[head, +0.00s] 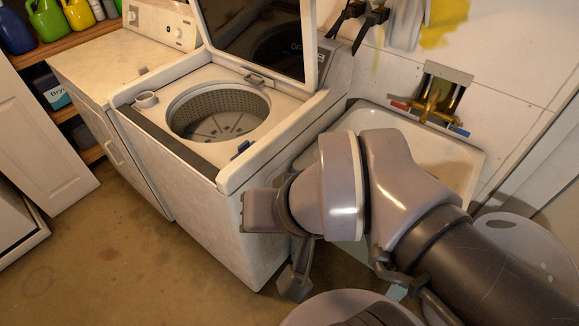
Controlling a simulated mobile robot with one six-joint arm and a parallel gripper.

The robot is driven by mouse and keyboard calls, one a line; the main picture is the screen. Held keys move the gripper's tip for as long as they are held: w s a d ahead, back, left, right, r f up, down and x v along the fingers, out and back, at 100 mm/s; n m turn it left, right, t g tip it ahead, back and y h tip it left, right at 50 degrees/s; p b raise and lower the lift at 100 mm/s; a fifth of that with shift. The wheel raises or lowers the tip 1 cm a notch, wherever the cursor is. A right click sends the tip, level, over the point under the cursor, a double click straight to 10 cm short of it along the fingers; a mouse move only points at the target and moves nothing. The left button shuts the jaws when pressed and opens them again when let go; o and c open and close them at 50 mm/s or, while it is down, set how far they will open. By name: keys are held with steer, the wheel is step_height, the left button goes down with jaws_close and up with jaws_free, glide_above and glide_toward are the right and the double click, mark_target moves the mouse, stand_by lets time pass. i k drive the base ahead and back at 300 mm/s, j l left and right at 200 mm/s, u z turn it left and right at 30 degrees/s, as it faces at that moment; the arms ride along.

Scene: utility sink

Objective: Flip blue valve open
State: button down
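A small blue valve handle (459,130) sits at the right end of a brass faucet (436,100) on the wall above the utility sink. It sticks out to the right and slightly down. A red valve handle (399,105) is at the faucet's left end. My arm reaches in from the lower right, across the front of the sink. Part of my gripper (296,283) shows as a dark finger-like piece low in front of the washer, well below and left of the blue handle. The rest is hidden behind my wrist, so its opening cannot be made out.
The white sink (455,160) is partly covered by my arm. A top-loading washer (190,150) with raised lid (265,35) stands left of it. Dark hooks and a yellow-stained cloth (440,22) hang above. Open floor (130,250) lies at lower left.

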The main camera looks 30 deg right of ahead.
mark_target(454, 128)
steer(key=k+z, duration=0.2)
steer(key=z, duration=1.8)
steer(key=i+j+z, duration=0.55)
steer(key=i, duration=0.2)
